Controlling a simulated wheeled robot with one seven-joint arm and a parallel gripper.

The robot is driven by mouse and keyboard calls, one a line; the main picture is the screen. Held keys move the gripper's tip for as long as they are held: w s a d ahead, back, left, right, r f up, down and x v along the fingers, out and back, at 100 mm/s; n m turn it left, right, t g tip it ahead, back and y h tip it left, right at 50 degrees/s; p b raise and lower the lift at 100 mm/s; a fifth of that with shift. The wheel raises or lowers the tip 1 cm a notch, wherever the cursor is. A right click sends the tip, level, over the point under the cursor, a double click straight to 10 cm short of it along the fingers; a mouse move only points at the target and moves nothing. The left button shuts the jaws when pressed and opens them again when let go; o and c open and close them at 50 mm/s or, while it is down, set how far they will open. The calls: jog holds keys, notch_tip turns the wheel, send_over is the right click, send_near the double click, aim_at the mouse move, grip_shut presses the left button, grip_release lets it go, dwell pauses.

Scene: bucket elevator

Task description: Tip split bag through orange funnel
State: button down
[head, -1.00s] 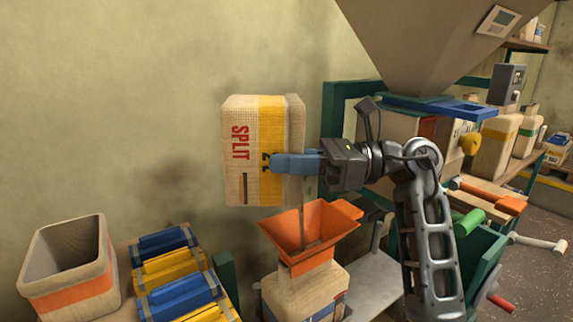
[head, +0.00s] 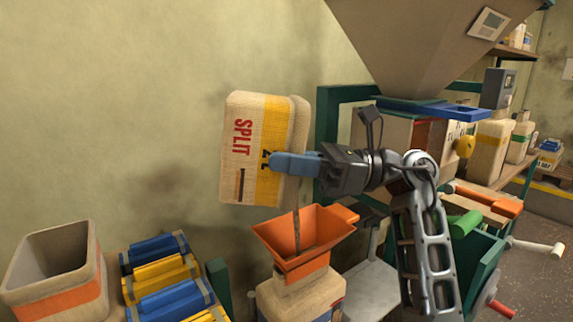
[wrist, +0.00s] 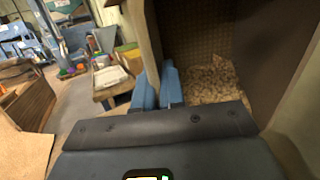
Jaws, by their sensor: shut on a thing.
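The split bag (head: 250,130), woven tan with a yellow band and red SPLIT lettering, is held in the air lying on its side, slightly tilted. My gripper (head: 283,163) is shut on its open-end wall, blue fingers around the edge. In the wrist view my gripper (wrist: 158,88) grips that wall, and pale grain (wrist: 213,80) lies inside the bag (wrist: 195,40). A thin brown stream (head: 297,232) runs from the bag's lower right corner into the orange funnel (head: 290,236) below. The funnel sits upright in a tan sack (head: 300,297).
An open bag with an orange band (head: 58,270) stands at the lower left, beside several blue and yellow clamps (head: 165,280). A large grey hopper (head: 420,45) hangs at upper right over a green frame (head: 328,130). The wall behind the bag is bare.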

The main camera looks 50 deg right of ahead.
jog(key=shift+s+d+f+t+y+b, duration=0.1)
jog(key=shift+s+d+t+y+b, duration=0.6)
jog(key=shift+b, duration=1.3)
jog(key=shift+s+d+t+y+b, duration=0.5)
jog(key=shift+t+y+b, duration=0.4)
jog(key=shift+b, duration=1.1)
dwell(0.3)
jog(key=shift+w, duration=0.1)
dwell(0.4)
